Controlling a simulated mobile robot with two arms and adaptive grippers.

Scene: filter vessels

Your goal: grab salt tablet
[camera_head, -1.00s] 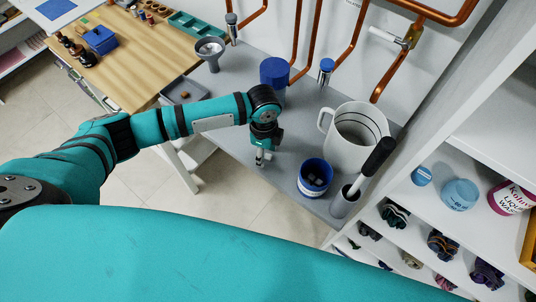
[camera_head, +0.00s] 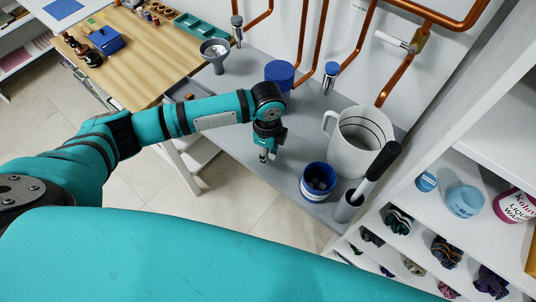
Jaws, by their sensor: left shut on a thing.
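A blue round tub (camera_head: 305,190) stands on the grey bench top, with several small dark-looking salt tablets (camera_head: 319,182) in it. My left gripper (camera_head: 266,156) points down over the bench to the left of the tub, apart from it. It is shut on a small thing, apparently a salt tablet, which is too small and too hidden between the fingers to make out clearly. My right gripper is not in view.
A white jug (camera_head: 352,150) and a grey cylinder with a black-handled tool (camera_head: 378,163) stand right of the tub. Copper pipes (camera_head: 397,80) run along the wall. Shelves (camera_head: 450,170) are at right.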

